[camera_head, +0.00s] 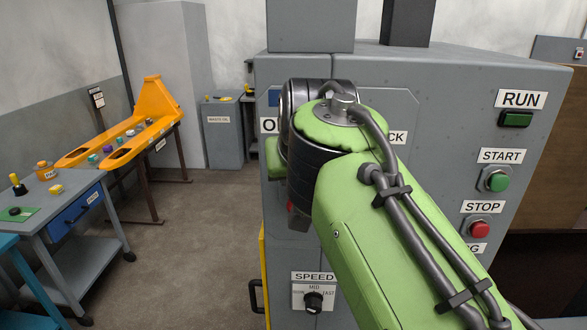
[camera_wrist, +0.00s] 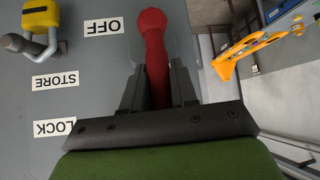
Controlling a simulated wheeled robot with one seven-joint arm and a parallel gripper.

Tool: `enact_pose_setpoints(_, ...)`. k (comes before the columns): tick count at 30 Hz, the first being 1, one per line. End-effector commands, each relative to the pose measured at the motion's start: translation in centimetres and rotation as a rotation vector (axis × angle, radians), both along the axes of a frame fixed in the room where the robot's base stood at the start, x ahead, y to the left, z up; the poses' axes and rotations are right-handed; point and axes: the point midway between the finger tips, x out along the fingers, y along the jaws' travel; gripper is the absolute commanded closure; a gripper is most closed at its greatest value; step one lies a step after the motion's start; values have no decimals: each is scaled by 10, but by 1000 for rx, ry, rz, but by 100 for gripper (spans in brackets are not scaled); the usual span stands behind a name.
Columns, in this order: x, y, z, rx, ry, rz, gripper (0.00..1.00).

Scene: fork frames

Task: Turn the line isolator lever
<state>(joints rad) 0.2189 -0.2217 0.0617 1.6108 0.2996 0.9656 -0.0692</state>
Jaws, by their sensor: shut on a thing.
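The red isolator lever (camera_wrist: 153,28) lies on the grey panel in the wrist view, with its rounded knob at the top edge. My gripper (camera_wrist: 157,78) is shut on the lever's shaft, with one dark finger on each side of it. An OFF label (camera_wrist: 103,27) is left of the lever's knob. The lower end of the lever is hidden behind my gripper. In the head view my green arm covers most of this part of the cabinet (camera_head: 445,110), so the grip cannot be seen clearly there.
A yellow padlock (camera_wrist: 40,17) hangs on a grey peg near the STORE label (camera_wrist: 55,80). RUN, START (camera_head: 498,181) and STOP (camera_head: 480,229) buttons and a speed knob (camera_head: 313,302) are on the cabinet. An orange stand (camera_head: 155,103) and a bench stand left; open floor lies between.

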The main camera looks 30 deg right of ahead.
Motion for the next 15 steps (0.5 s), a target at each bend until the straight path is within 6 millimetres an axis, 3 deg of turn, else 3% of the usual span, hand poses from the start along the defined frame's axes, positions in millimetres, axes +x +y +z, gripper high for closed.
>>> enact_pose_setpoints(12,0,1,-1,-7,5,4,100)
enact_pose_setpoints(13,0,1,-1,-7,5,4,71)
enact_pose_setpoints(15,0,1,-1,-6,5,4,60)
